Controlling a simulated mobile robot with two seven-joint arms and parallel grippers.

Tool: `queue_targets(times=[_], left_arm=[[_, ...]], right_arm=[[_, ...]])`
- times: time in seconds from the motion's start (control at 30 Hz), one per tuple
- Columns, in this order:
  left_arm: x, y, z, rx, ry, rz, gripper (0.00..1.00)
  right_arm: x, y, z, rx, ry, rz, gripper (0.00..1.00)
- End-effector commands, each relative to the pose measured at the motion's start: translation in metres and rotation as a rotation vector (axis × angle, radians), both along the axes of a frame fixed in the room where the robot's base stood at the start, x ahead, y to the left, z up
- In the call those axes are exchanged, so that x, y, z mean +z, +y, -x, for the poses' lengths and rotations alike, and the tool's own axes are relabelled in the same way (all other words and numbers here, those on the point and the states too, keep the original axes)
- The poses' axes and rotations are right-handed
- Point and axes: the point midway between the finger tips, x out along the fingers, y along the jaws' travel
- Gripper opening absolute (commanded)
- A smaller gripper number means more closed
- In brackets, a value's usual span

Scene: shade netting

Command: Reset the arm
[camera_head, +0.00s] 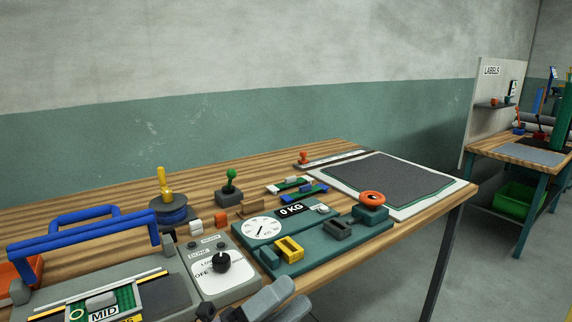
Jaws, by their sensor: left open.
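My left gripper (274,302) shows at the bottom edge of the head view, in front of the workbench's near edge. Its grey fingers are apart and nothing shows between them. Most of it and my left arm are cut off by the frame's lower edge. The grey control box (226,270) with a black knob lies just behind and to its left. The teal scale panel (318,238) with a round dial and a "0 KG" display lies behind and to its right. My right gripper is not in view.
A press with blue handles (84,235) stands at the left. A dark mat (390,180) lies at the right. Beyond is floor, then a second table (510,152).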

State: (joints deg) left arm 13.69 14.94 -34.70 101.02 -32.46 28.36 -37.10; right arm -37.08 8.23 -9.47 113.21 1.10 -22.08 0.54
Motion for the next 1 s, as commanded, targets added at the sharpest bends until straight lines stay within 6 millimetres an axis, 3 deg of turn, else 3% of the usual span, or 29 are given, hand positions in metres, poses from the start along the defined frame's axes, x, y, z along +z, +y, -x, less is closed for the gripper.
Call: queue_targets(times=[0.13, 0.27, 0.43, 0.6, 0.8, 1.0], left_arm=[[-0.045, 0.041, -0.013, 0.116, 0.415, 0.179, 0.67], [-0.096, 0.08, -0.01, 0.222, 0.758, 0.34, 0.67], [-0.172, 0.13, 0.021, 0.375, 1.186, 0.563, 0.67], [-0.239, 0.172, 0.077, 0.537, 1.545, 0.78, 0.67], [-0.278, 0.196, 0.129, 0.662, 1.772, 0.939, 0.67], [-0.286, 0.201, 0.14, 0.691, 1.817, 0.973, 0.67]], right_arm=[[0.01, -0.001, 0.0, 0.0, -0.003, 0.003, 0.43], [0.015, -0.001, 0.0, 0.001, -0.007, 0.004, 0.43], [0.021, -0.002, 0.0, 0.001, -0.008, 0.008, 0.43], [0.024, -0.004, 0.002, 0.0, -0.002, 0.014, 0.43], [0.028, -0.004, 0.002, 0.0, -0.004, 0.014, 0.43], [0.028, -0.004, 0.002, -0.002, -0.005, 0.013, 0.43]])
